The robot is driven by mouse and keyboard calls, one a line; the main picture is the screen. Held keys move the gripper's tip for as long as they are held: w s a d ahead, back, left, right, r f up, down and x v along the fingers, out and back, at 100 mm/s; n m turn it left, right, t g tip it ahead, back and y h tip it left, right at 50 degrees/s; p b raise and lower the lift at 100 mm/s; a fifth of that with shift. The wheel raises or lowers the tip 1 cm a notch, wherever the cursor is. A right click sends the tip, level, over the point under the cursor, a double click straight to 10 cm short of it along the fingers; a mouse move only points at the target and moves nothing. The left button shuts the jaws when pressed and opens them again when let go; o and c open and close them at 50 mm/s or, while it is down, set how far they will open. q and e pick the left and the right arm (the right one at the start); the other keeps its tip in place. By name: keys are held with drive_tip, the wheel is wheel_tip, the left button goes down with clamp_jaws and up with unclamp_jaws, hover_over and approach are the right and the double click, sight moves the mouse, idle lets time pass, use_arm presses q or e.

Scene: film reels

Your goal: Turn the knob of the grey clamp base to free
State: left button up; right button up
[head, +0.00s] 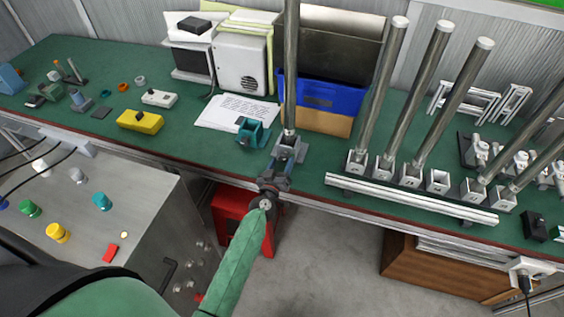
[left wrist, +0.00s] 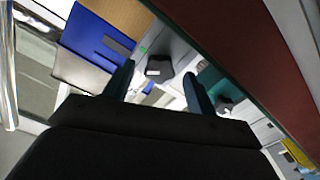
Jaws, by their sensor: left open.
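The grey clamp base (head: 290,148) stands near the front edge of the green table, with a tall metal pole upright in it. My left gripper (head: 274,172) is just in front of it and open. In the left wrist view the dark knob (left wrist: 159,66) of the grey clamp base (left wrist: 178,48) shows ahead, between the two teal fingertips (left wrist: 158,82) and beyond them. I cannot tell whether a finger touches it. In the head view the gripper largely hides the knob. My right gripper is not in view.
A teal clamp base (head: 249,132) stands close on the left. A blue bin (head: 320,95) is behind. A white rail (head: 410,198) and several poles in bases are to the right. A red box (head: 230,212) is below the table edge.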

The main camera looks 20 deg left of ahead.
use_arm(q)
drive_tip(key=s+b, duration=0.1)
drive_tip(key=s, duration=0.4)
drive_tip(key=shift+f, duration=0.1)
drive_tip(key=shift+s+a, duration=0.1)
drive_tip(key=shift+s, duration=0.5)
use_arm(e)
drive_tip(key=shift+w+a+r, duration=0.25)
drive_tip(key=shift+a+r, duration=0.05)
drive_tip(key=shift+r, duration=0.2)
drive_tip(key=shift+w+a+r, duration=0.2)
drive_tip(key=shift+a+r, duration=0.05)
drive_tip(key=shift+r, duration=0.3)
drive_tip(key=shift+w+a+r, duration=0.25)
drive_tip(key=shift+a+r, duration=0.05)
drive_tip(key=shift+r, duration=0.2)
